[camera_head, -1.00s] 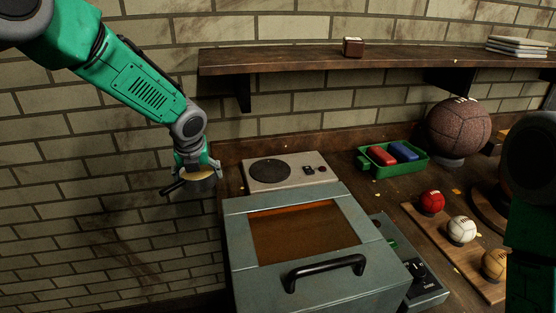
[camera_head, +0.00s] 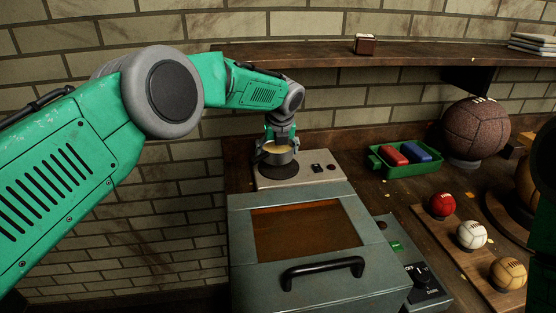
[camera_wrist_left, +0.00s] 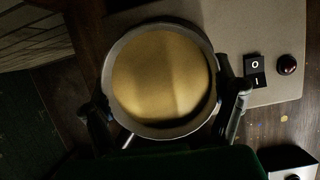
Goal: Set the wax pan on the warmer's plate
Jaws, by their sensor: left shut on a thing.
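The wax pan (camera_head: 277,156) is a small round metal pan with yellowish wax inside. It also shows in the left wrist view, where the pan's wax (camera_wrist_left: 160,75) faces the camera. My left gripper (camera_head: 278,143) is shut on the pan, with a finger at each side of it. I cannot tell whether the pan touches the plate. My right gripper is not in view.
A grey-green box with a window and black handle (camera_head: 322,270) stands in front of the warmer. A green tray (camera_head: 404,172) with red and blue blocks is to the right. A wooden shelf (camera_head: 400,54) runs above. Small balls sit on a board (camera_head: 450,238) at right.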

